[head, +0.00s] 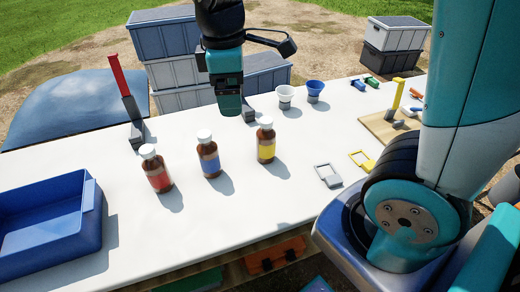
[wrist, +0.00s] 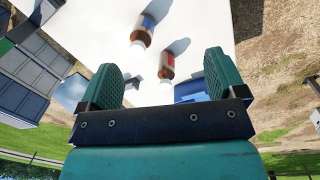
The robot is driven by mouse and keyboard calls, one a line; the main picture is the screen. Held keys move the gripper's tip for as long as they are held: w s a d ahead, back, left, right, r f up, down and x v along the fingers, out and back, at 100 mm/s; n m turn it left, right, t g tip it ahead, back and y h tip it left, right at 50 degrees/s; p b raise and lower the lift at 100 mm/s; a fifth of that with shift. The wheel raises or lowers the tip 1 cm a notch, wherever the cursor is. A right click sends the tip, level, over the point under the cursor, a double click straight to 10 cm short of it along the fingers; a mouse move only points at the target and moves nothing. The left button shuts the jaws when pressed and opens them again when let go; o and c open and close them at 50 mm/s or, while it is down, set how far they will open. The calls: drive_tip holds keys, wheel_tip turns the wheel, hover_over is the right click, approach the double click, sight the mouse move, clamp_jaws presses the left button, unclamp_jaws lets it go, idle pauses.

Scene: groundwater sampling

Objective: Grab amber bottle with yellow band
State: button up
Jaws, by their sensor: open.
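The amber bottle with the yellow band (head: 266,142) stands upright on the white table, with a white cap. It is the rightmost of three bottles in the head view. My gripper (head: 230,108) hangs above the table, behind and between the blue-banded and yellow-banded bottles. In the wrist view my gripper (wrist: 165,85) is open, with its two teal fingers apart and nothing between them. The blue-banded bottle (wrist: 144,29) and the red-banded bottle (wrist: 167,64) show beyond the fingers there. The yellow-banded bottle cannot be made out in the wrist view.
The red-banded bottle (head: 156,169) and blue-banded bottle (head: 208,154) stand left of the yellow-banded one. A blue tray (head: 92,215) lies at the left. White and blue cups (head: 285,97) stand behind right. A red-handled tool (head: 123,85) stands at the back. The table front is clear.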

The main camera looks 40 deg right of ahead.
sight(266, 128)
drive_tip(key=w+d+f+n+g+h+b, duration=0.1)
drive_tip(key=w+d+f+n+h, duration=0.2)
drive_tip(key=w+d+f, duration=0.35)
drive_tip(key=shift+g+h, duration=0.3)
drive_tip(key=x, duration=0.3)
drive_tip(key=w+d+b+x, duration=0.1)
drive_tip(key=x, duration=0.6)
drive_tip(key=shift+w+d, duration=0.15)
drive_tip(key=shift+d, duration=0.1)
drive_tip(key=shift+w+x, duration=0.15)
drive_tip(key=shift+x, duration=1.25)
drive_tip(key=shift+w+x, duration=0.15)
drive_tip(key=shift+x, duration=1.2)
drive_tip(key=shift+s, duration=0.1)
drive_tip(key=c, duration=1.3)
drive_tip(key=shift+c, duration=1)
drive_tip(key=shift+r, duration=0.1)
